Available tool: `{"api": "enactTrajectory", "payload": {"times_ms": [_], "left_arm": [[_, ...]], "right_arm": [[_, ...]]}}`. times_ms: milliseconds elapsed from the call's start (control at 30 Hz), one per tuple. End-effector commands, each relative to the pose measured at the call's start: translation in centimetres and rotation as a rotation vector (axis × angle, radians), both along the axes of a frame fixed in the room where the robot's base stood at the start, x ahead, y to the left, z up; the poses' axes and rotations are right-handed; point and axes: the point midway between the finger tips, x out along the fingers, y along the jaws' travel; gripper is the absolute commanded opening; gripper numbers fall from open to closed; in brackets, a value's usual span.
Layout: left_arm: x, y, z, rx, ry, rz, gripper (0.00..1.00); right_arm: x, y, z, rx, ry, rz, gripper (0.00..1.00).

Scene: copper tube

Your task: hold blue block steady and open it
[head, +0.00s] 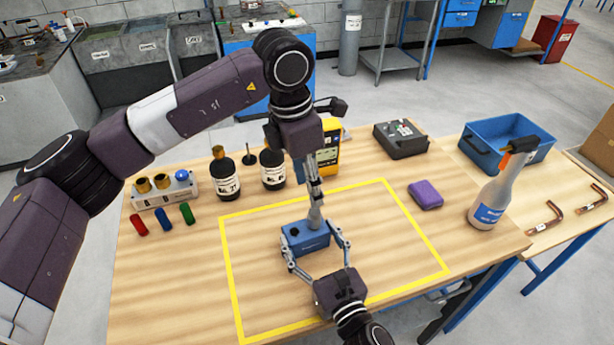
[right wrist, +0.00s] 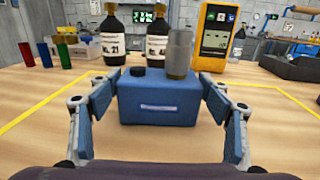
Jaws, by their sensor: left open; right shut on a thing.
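The blue block (head: 302,241) stands upright inside the yellow outline on the table. It also shows in the right wrist view (right wrist: 158,108), with a small black cap (right wrist: 139,72) and a grey, see-through cylinder (right wrist: 180,54) on its top. My right gripper (head: 313,246) comes from the front with its two fingers against the block's left and right sides, shut on it. My left gripper (head: 315,190) points down from above, open, directly over the cylinder at the block's right top. I cannot tell whether its fingers touch the cylinder.
Two dark bottles (head: 226,180), a yellow meter (head: 329,148) and a white holder (head: 165,191) stand behind. Red, green and blue tubes lie left. The outlined area around the block is clear.

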Motion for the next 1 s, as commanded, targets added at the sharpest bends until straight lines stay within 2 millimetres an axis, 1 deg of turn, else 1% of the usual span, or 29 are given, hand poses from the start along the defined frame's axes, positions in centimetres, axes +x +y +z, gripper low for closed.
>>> {"api": "enactTrajectory", "payload": {"times_ms": [33, 300, 400, 500, 700, 967, 1000], "left_arm": [[-0.1, -0.1, -1.1, 0.001, 0.006, -0.002, 0.42], [0.2, -0.9, -6.2, 0.001, 0.005, -0.002, 0.42], [0.3, -1.0, -7.8, 0.002, 0.005, -0.003, 0.42], [0.4, -1.3, -8.9, 0.0, 0.003, -0.002, 0.42], [0.5, -1.4, -9.9, 0.001, 0.001, -0.003, 0.42], [0.5, -1.4, -10.0, 0.001, 0.001, -0.003, 0.42], [0.5, -1.4, -10.0, 0.001, 0.001, -0.003, 0.38]], "right_arm": [[0.0, 0.0, 0.0, 0.0, 0.0, 0.0, 0.28], [0.0, 0.0, 0.0, 0.0, 0.0, 0.0, 0.28], [0.0, 0.0, 0.0, 0.0, 0.0, 0.0, 0.28], [0.0, 0.0, 0.0, 0.0, 0.0, 0.0, 0.28], [0.0, 0.0, 0.0, 0.0, 0.0, 0.0, 0.28], [0.0, 0.0, 0.0, 0.0, 0.0, 0.0, 0.28], [0.0, 0.0, 0.0, 0.0, 0.0, 0.0, 0.28]]}}
